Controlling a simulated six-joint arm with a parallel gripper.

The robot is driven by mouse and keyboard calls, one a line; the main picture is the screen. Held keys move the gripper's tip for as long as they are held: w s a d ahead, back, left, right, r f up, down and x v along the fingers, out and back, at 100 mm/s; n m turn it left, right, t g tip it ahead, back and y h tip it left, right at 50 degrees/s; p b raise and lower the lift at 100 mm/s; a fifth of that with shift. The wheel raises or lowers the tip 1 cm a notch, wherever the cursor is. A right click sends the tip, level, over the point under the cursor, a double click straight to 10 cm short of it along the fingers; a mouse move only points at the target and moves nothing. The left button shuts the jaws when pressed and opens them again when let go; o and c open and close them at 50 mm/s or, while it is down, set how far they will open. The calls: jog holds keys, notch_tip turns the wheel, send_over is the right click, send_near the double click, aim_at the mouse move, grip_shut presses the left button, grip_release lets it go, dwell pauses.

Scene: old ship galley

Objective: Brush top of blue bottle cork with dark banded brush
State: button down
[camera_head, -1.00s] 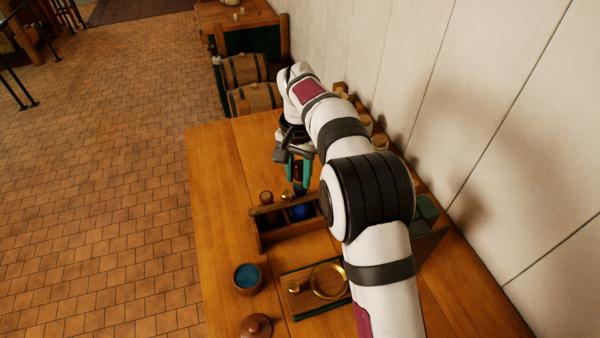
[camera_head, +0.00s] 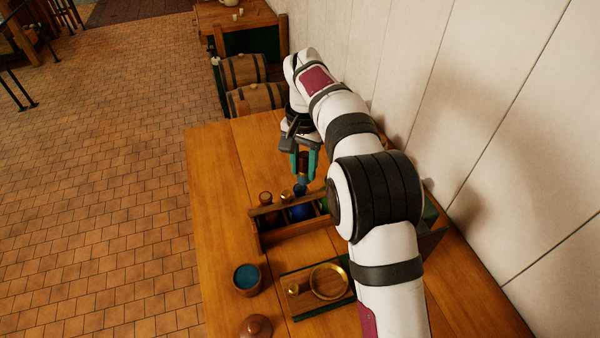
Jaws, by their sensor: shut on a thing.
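My gripper (camera_head: 304,168), with teal fingers, is above the far side of the wooden rack (camera_head: 290,232). It is shut on the dark banded brush (camera_head: 304,160), which hangs down between the fingers. The blue bottle (camera_head: 302,210) stands in a compartment of the rack, directly below the brush. The brush's lower end is close to the bottle's top. I cannot tell whether it touches the cork, which is too small and partly hidden to make out.
Other bottles (camera_head: 266,198) stand in the rack, close to the blue one. An open cup with blue contents (camera_head: 248,279), a tray with a brass ring (camera_head: 328,281) and a brown lid (camera_head: 256,327) are nearer. The left table edge is clear. My arm hides the right side.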

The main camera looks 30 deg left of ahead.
aim_at(304, 156)
jog(key=shift+r, duration=2.9)
